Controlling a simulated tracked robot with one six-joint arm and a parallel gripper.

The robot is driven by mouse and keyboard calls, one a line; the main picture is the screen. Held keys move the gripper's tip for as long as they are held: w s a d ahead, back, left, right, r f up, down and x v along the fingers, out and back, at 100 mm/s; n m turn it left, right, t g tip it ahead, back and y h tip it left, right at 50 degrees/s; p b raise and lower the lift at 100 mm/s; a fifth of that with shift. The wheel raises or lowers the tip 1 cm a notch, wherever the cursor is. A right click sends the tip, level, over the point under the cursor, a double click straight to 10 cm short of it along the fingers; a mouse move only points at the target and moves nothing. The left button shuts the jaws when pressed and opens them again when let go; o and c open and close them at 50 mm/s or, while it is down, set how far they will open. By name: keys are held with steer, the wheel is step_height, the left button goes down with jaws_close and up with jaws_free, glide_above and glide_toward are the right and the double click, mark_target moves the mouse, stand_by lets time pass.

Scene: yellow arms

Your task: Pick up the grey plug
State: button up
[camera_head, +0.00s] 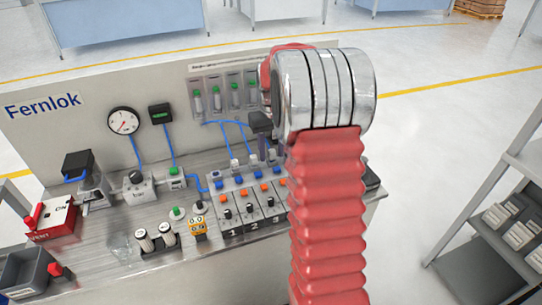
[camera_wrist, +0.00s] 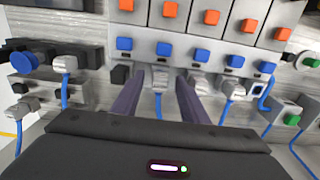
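Several grey plugs with blue hoses show in the wrist view. One grey plug (camera_wrist: 160,77) lies between the fingertips of my gripper (camera_wrist: 160,84), below a blue button. My gripper is open, with a dark purple finger on each side and a visible gap to the plug. In the head view my gripper (camera_head: 268,150) is at the back of the valve row, partly hidden by my red arm. Grey plugs with hoses (camera_head: 235,164) stand left of it.
The valve block (camera_head: 232,228) has blue, orange and black buttons. A back panel (camera_head: 60,140) stands behind. Other hosed plugs crowd the gripper.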

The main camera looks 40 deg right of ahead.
steer(key=shift+f, duration=0.25)
steer(key=shift+c, duration=0.6)
jaws_close()
